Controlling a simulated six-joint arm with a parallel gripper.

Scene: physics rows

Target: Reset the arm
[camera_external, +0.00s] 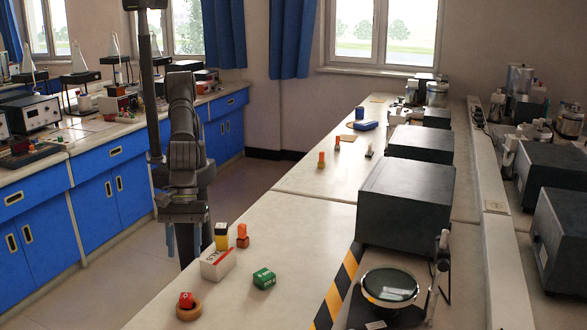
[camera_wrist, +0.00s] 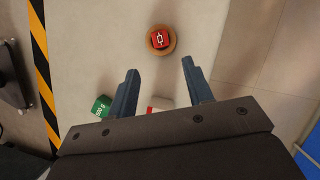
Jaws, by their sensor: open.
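My gripper (camera_external: 188,238) hangs pointing down at the left edge of the near bench, behind the small blocks in the external view. In the wrist view my gripper (camera_wrist: 161,85) has its two blue-grey fingers spread wide, with nothing held between them. A red cube (camera_wrist: 159,39) in a round wooden dish (camera_wrist: 171,51) lies beyond the fingertips. A white box with red (camera_wrist: 160,103) shows partly between the fingers, mostly hidden by the gripper body. A green block (camera_wrist: 101,106) lies just left of the left finger.
Black-yellow tape (camera_external: 338,286), a round lens stand (camera_external: 390,286) and a dark instrument case (camera_external: 405,205) are to the right. Blue cabinets (camera_external: 115,195) stand left.

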